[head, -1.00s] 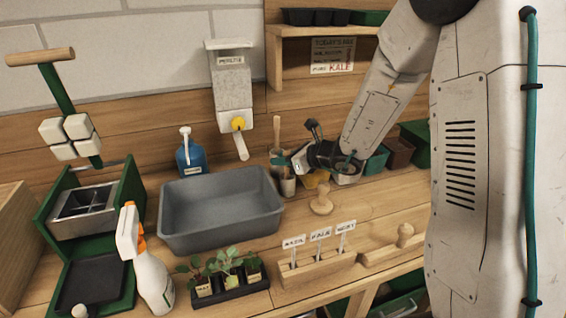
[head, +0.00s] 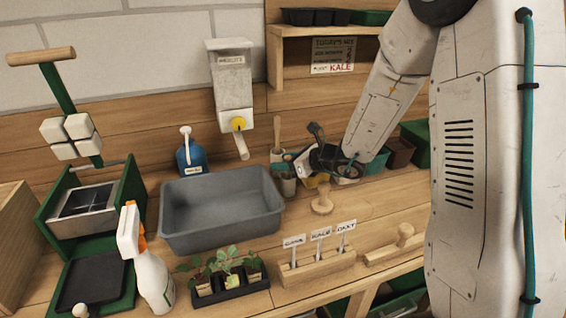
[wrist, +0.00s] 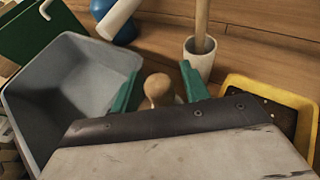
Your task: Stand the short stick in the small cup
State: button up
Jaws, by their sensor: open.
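A short wooden stick with a rounded knob (wrist: 157,88) shows between my gripper's green fingers in the wrist view. Its lower part is hidden by my gripper's body. A small pale cup (head: 287,186) stands right of the grey tub in the head view. A bit of pale surface shows beside the knob in the wrist view; whether the stick stands in the cup is not clear. My gripper (wrist: 159,89) is open, its fingers apart on either side of the knob. In the head view my gripper (head: 304,164) is just above and right of the small cup.
A taller white cup (wrist: 203,62) holding a long wooden stick stands behind. A grey tub (head: 220,212) is on the left, a yellow tray (wrist: 270,86) on the right. A wooden tamper (head: 322,201) and a label block (head: 315,269) stand in front.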

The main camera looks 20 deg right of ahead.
jog(key=v, duration=1.1)
jog(key=s+a+r+n+g+y, duration=0.1)
jog(key=s+a+r+n+g, duration=0.3)
jog(key=s+n, duration=0.3)
jog(key=s+a+r+n+g+y, duration=0.1)
jog(key=s+a+r+n+g, duration=0.2)
jog(key=s+a+n, duration=0.35)
jog(key=s+d+r+n+g+h, duration=0.1)
jog(key=s+d+n+h, duration=0.3)
jog(key=s+n, duration=0.3)
jog(key=s+d+r+n+g+h, duration=0.1)
jog(key=s+d+n+h, duration=0.2)
jog(key=s+n+h, duration=0.3)
jog(key=s+n, duration=0.2)
jog(key=s, duration=0.1)
jog(key=shift+s+d+r, duration=0.2)
jog(key=shift+d, duration=0.2)
